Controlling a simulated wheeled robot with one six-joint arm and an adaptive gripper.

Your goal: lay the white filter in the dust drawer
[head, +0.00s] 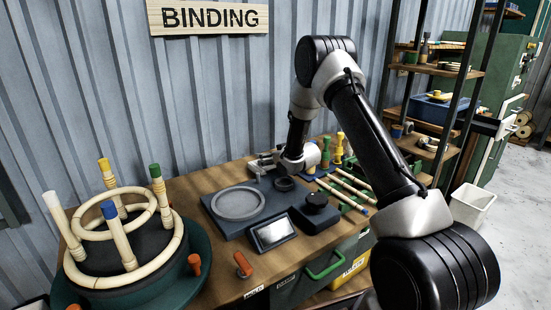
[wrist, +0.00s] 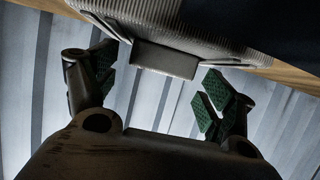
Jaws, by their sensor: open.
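My gripper (head: 262,163) is over the back of the workbench, beside the dark machine base. In the wrist view my gripper (wrist: 160,85) is open, with its green-padded fingers spread wide and nothing held between them. A pale grey pleated piece, which looks like the white filter (wrist: 220,35), shows at the top of the wrist view. A plain grey block or tab (wrist: 165,60) on its edge lies between the open fingers, apart from both pads. I cannot make out the filter clearly in the head view. I cannot tell which part is the dust drawer.
A round jig (head: 115,262) with rattan rings fills the left. Rattan sticks (head: 348,187) lie right. Shelves (head: 437,70) stand behind.

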